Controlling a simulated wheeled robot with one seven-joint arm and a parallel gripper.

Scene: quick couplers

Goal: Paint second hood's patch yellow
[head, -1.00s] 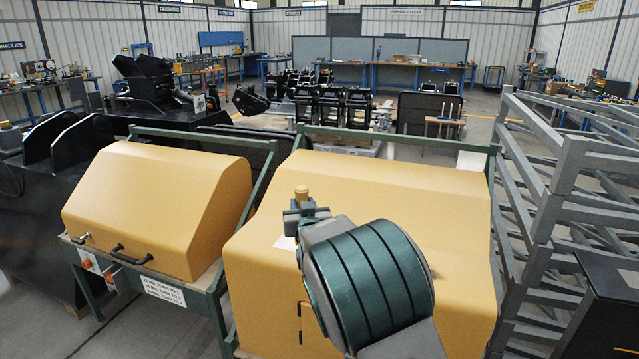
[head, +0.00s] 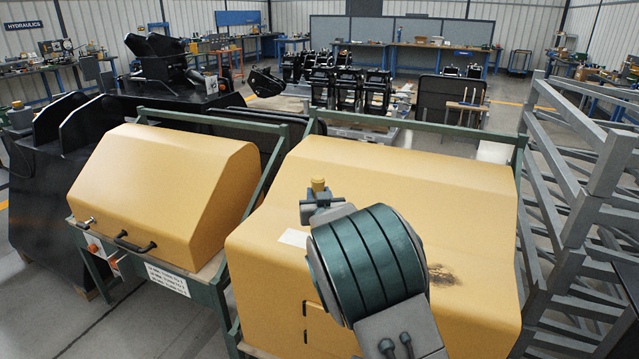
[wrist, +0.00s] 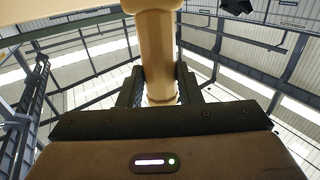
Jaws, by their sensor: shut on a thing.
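Two yellow hoods rest on green stands in the head view: a smaller left hood (head: 165,190) and a larger right hood (head: 440,195). The right hood carries a dark, smudged patch (head: 440,276) right of my arm and a pale rectangle (head: 294,238) on its left part. I cannot tell by any label which is the second hood. My gripper (head: 320,207) is above the right hood's left part, apart from the dark patch. It is shut on a yellow cylindrical tool (head: 318,185); the tool (wrist: 157,55) stands between both fingers in the wrist view. My arm hides part of the hood.
Grey stacked racks (head: 580,200) stand close on the right. A black machine part (head: 60,190) is at the left. Black couplers (head: 345,90) and a dark panel (head: 450,100) stand behind the hoods. Open floor shows at the lower left.

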